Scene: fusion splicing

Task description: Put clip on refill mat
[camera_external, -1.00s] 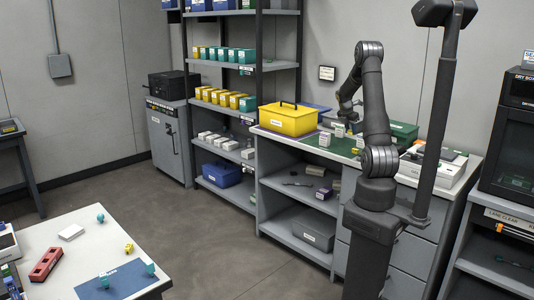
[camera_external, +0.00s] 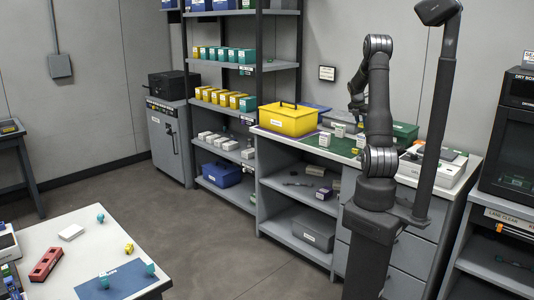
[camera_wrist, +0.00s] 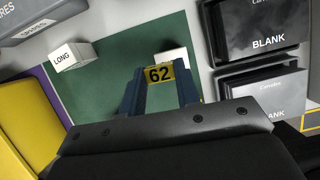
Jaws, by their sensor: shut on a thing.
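My gripper (camera_wrist: 160,88) is shut on a small yellow clip (camera_wrist: 159,74) marked 62, held between its blue fingers. In the external view my gripper (camera_external: 357,110) is over the back workbench. Below the clip in the wrist view is a green mat (camera_wrist: 110,75), also visible on the bench in the external view (camera_external: 341,147). The clip appears above this mat; the gap is hard to judge. A blue mat (camera_external: 122,285) with small teal pieces lies on the front-left table. No label I can read shows which mat is the refill mat.
A white box marked LONG (camera_wrist: 70,55) and another white box (camera_wrist: 173,55) stand on or beside the green mat. A yellow case (camera_external: 288,119) stands left of it. Dark bins marked BLANK (camera_wrist: 262,92) are at the right. Mat between the boxes is clear.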

